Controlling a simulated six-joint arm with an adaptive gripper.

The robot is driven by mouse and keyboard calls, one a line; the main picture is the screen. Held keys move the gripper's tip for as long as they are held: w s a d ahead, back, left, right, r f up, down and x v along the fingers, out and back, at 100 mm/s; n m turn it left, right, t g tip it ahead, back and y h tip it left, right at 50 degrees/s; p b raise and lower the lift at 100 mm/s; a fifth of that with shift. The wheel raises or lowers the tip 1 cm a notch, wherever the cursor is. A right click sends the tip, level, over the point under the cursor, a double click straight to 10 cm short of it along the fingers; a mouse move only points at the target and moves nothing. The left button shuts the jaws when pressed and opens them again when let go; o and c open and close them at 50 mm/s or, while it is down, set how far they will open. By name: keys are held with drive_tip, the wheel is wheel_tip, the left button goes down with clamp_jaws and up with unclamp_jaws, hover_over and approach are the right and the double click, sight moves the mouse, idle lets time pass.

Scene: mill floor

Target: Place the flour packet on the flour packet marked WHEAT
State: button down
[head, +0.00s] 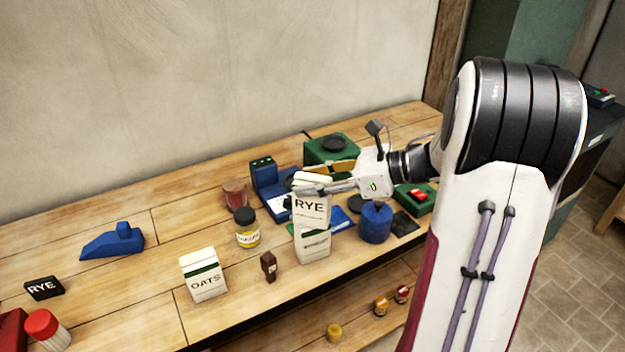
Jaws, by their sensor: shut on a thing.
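My gripper (308,184) is shut on the top of a white flour packet marked RYE (311,212), which is upright. Directly below it in the picture stands another white packet with a green band (314,250). The lower packet's marking is covered or not readable. The RYE packet overlaps the lower one, and I cannot tell whether they touch. A third white packet marked OATS (205,284) stands to the left on the wooden bench.
Left of the stacked-looking packets are a yellow jar with a black lid (247,228) and a small brown block (268,266). A blue canister (375,222) stands close on the right. A blue scale-like device (270,188) and green box (331,149) are behind. The bench's front edge is near.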

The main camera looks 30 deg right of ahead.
drive_tip(key=shift+f, duration=0.1)
drive_tip(key=c, duration=1.4)
unclamp_jaws()
drive_tip(key=v, duration=1.2)
